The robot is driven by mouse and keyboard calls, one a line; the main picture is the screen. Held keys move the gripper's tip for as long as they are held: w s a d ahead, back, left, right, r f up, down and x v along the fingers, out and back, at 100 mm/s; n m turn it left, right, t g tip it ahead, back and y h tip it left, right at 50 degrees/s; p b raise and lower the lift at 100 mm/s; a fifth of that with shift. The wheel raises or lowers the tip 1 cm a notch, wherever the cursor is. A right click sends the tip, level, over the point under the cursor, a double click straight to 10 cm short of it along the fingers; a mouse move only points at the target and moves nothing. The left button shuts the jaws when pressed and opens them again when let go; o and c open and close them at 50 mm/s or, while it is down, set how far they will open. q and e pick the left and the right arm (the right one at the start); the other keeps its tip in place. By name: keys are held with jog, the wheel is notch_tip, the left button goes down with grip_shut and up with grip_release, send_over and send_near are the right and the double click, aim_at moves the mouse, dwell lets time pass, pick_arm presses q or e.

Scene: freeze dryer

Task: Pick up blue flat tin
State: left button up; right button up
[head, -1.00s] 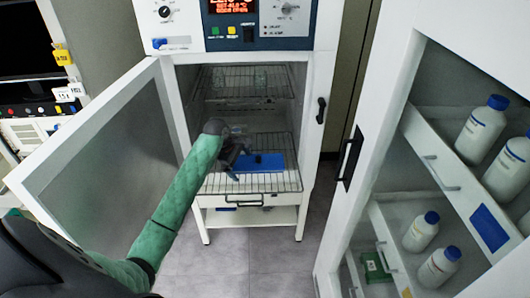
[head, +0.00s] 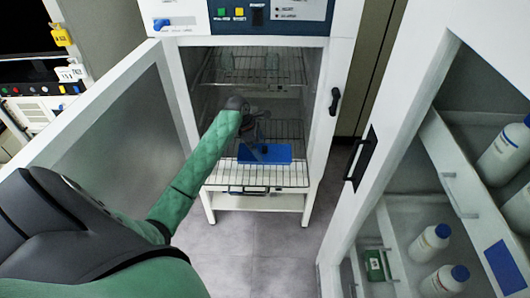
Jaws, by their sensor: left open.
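The blue flat tin (head: 280,153) lies flat on the lower wire shelf (head: 280,179) inside the open freeze dryer. My left arm reaches into the chamber from the left. My left gripper (head: 261,148) is open, with its fingers pointing down at the left and middle part of the tin. The fingers hide part of the tin's top. I cannot tell whether they touch it. My right gripper is not in view.
The dryer door (head: 110,135) stands open at the left, close to my arm. An upper wire shelf (head: 270,80) is above the gripper. At the right stands a white cabinet (head: 400,110) with white bottles (head: 430,242) and a green box (head: 375,265). Grey floor lies in front.

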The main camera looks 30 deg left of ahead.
aim_at(263, 150)
pick_arm(q)
jog(key=p+x, duration=0.1)
jog(key=x, duration=0.2)
jog(key=shift+w+d+r+p, duration=0.1)
jog(key=shift+r+p, duration=0.05)
jog(key=shift+p, duration=0.15)
jog(key=shift+d+f, duration=0.1)
jog(key=shift+f, duration=0.25)
jog(key=c, duration=0.9)
jog(key=shift+r, duration=0.15)
